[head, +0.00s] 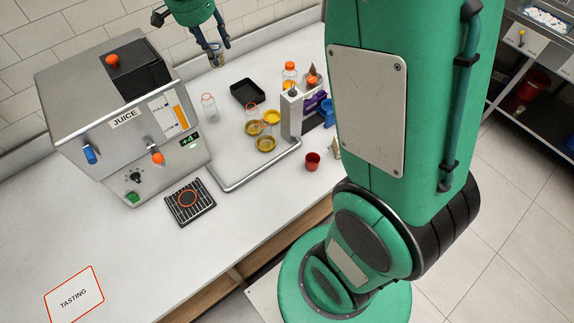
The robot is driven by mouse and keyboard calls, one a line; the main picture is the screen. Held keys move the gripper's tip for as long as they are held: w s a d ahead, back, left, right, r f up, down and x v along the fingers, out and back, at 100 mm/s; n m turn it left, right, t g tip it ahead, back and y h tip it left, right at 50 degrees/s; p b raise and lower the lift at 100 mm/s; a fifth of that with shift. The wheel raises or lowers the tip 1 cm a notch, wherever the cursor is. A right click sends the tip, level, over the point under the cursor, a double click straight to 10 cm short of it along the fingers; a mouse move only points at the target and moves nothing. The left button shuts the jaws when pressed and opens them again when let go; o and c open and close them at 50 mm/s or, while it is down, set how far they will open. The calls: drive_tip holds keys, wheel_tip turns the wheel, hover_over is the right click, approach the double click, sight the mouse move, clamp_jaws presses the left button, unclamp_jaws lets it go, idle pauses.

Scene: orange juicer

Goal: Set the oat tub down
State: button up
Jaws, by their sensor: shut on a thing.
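My gripper (213,48) is at the top of the head view, above the back of the counter to the right of the juicer, fingers pointing down. The white counter (125,240) runs along the wall.
The juice machine (120,125) stands at left. A clear bottle (209,108), a black tray (247,93), several yellow bowls (265,144), a grey rack (291,115) and a red cup (312,161) stand to its right. The front left is mostly clear.

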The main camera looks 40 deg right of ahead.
drive_tip(key=s+a+f+m+g+b, duration=0.1)
drive_tip(key=s+f+m+b, duration=0.35)
drive_tip(key=s, duration=1.75)
drive_tip(key=s+f+m+g+b, duration=0.15)
drive_tip(key=s+f+m, duration=0.45)
drive_tip(key=s, duration=1.5)
wheel_tip(320, 180, down, 27)
drive_tip(key=shift+y, duration=0.3)
drive_tip(key=shift+w+r+m, duration=0.1)
drive_tip(key=shift+w+m, duration=0.05)
drive_tip(key=shift+m, duration=0.1)
drive_tip(key=w+d, duration=0.1)
drive_tip(key=w, duration=0.3)
drive_tip(key=w+d+f+b, duration=0.1)
drive_tip(key=w+d, duration=0.1)
drive_tip(key=w, duration=0.3)
drive_tip(key=w+d, duration=0.1)
drive_tip(key=w, duration=0.4)
drive_tip(key=shift+w+d+f, duration=0.2)
drive_tip(key=shift+w+d+b, duration=0.15)
drive_tip(key=shift+w+b, duration=0.2)
drive_tip(key=shift+w, duration=0.15)
drive_tip(key=shift+a+b+x, duration=0.15)
drive_tip(key=shift+b+x, duration=0.1)
drive_tip(key=shift+x, duration=0.65)
drive_tip(key=shift+a+b+x, duration=0.2)
drive_tip(key=shift+b+x, duration=0.05)
drive_tip(key=shift+x, duration=0.6)
